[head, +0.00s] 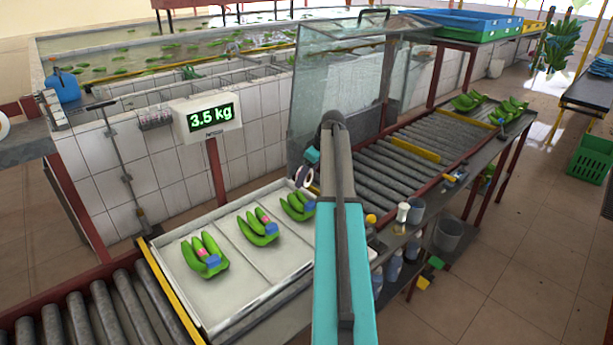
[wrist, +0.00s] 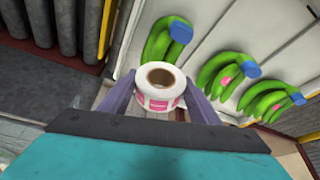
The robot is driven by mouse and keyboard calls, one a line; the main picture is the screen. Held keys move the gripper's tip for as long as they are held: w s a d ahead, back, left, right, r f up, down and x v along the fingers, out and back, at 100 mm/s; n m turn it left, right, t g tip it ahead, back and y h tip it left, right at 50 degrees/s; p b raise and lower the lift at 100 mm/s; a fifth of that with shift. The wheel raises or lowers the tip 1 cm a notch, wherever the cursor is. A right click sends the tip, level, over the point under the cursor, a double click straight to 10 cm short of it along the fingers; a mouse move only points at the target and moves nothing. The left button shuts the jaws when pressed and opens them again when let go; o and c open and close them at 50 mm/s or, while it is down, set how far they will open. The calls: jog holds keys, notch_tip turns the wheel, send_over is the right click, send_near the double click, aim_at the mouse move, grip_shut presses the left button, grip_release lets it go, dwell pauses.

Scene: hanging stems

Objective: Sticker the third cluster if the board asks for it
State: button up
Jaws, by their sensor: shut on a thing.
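My gripper (wrist: 158,98) is shut on a sticker roll (wrist: 158,76), white with pink labels and a brown core; the roll also shows in the head view (head: 304,176). It is held near the tray's right end. The white tray (head: 191,289) holds three green banana clusters with blue tops. The left cluster (head: 199,257) and middle cluster (head: 254,232) each carry a pink sticker. The third cluster (head: 293,207), at right, shows no pink sticker; in the wrist view it is the leftmost one (wrist: 154,47). The board (head: 206,119) reads 3.5 kg.
A roller conveyor (head: 385,150) runs back right, with more bananas (head: 467,101) at its far end. A clear panel (head: 335,85) stands behind my arm. Cups and bottles (head: 415,211) sit along the right side. A tiled water tank (head: 120,165) lies behind.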

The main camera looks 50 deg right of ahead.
aim_at(309, 184)
jog(key=shift+f, duration=0.2)
jog(key=shift+f+b, duration=1.15)
jog(key=shift+f, duration=1.55)
jog(key=shift+f, duration=0.2)
jog(key=shift+r, duration=0.15)
jog(key=shift+r+p, duration=1.65)
jog(key=shift+r, duration=2.8)
